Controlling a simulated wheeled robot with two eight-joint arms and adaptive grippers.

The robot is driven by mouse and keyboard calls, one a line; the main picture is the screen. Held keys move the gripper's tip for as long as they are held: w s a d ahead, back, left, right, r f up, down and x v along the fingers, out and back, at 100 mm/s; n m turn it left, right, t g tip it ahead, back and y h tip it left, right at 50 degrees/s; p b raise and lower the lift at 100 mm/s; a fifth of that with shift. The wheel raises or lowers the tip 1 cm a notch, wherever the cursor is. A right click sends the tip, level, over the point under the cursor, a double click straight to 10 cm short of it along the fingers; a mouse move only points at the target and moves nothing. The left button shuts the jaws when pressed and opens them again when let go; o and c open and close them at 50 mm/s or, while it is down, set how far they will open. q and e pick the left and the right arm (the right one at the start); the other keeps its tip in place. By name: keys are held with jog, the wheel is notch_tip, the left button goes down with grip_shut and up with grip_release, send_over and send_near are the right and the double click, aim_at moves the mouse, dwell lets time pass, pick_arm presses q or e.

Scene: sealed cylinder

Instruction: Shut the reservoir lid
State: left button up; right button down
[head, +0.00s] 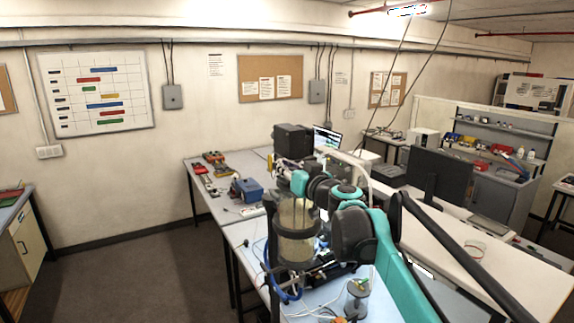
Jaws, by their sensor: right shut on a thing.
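The reservoir (296,218) is a clear cylinder with a dark lower part, standing upright on the near bench in the middle of the head view. My right arm, teal and black, comes in from the lower right and reaches over its top. My right gripper (279,166) is at the upper left of the cylinder, shut on what seems to be the reservoir lid. The lid is mostly hidden by the gripper and wrist, and its angle cannot be told. My left gripper is not in view.
A blue box (247,190) and small tools lie on the bench behind. A dark box (293,140) stands behind my gripper. A monitor (440,176) stands at right. The floor at left is clear.

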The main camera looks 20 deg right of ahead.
jog(key=shift+a+f+n, duration=0.15)
jog(key=shift+f+n, duration=0.05)
jog(key=shift+n, duration=0.5)
jog(key=c, duration=1.7)
grip_release()
jog(key=s, duration=1.2)
jog(key=shift+d, duration=0.4)
